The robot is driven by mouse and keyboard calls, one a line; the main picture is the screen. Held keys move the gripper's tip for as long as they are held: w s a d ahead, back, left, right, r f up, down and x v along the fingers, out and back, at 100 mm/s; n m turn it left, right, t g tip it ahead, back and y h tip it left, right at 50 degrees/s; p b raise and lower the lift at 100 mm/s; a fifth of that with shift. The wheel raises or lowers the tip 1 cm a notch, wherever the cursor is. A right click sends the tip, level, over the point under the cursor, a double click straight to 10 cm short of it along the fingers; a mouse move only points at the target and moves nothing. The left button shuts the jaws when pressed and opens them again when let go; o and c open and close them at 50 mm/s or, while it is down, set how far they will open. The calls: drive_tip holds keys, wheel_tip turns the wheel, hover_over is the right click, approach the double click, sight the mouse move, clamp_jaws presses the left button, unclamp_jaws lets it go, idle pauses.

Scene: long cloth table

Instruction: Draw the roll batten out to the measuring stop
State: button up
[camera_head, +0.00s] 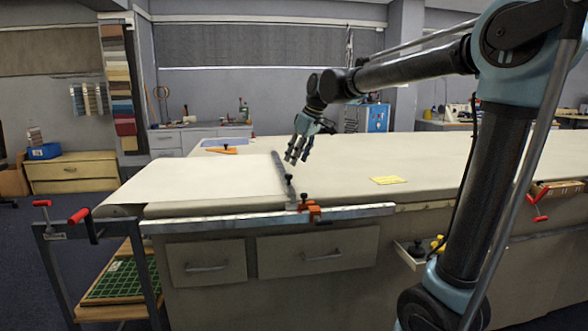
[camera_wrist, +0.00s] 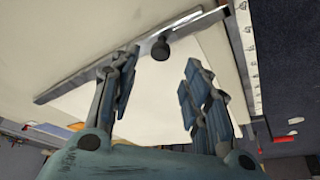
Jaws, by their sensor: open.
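The roll batten (camera_head: 283,177) is a thin grey bar lying across the free edge of a pale cloth sheet (camera_head: 210,178) on the table. A dark round knob stands on it; in the wrist view the batten (camera_wrist: 85,80) runs diagonally, with the knob (camera_wrist: 160,48) above the fingers in the picture. The orange clamp (camera_head: 311,209) on the front metal rail, probably the measuring stop, sits close to the batten's near end. My gripper (camera_head: 299,150) hangs over the table near the batten. Its fingers (camera_wrist: 157,92) are spread and empty, apart from the knob.
The metal rail (camera_head: 245,219) runs along the table's front edge; its scale marks (camera_wrist: 249,50) show in the wrist view. A yellow paper (camera_head: 387,180) lies on the table right of the batten. An orange tool (camera_head: 222,150) lies behind the cloth. The tabletop right of the batten is mostly clear.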

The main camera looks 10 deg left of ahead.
drive_tip(key=shift+v, duration=2.25)
drive_tip(key=shift+d+f, duration=0.1)
drive_tip(key=shift+d, duration=0.05)
drive_tip(key=s+d+f+m+h, duration=0.1)
drive_tip(key=s+d+f+m, duration=0.3)
drive_tip(key=d, duration=0.7)
drive_tip(key=s+d+f+m+h, duration=0.1)
drive_tip(key=s+d+f+m, duration=0.1)
drive_tip(key=s+d+f, duration=0.65)
drive_tip(key=s+d+f+m+h, duration=0.1)
drive_tip(key=s+d+f+m, duration=0.2)
drive_tip(key=s+d+f, duration=0.3)
drive_tip(key=s+d+f+m+h, duration=0.1)
drive_tip(key=s+d+f+m, duration=0.3)
drive_tip(key=d+f, duration=0.6)
drive_tip(key=shift+s+d+f, duration=0.35)
drive_tip(key=shift+s+f, duration=0.2)
drive_tip(key=shift+s, duration=0.5)
drive_tip(key=shift+c, duration=1.2)
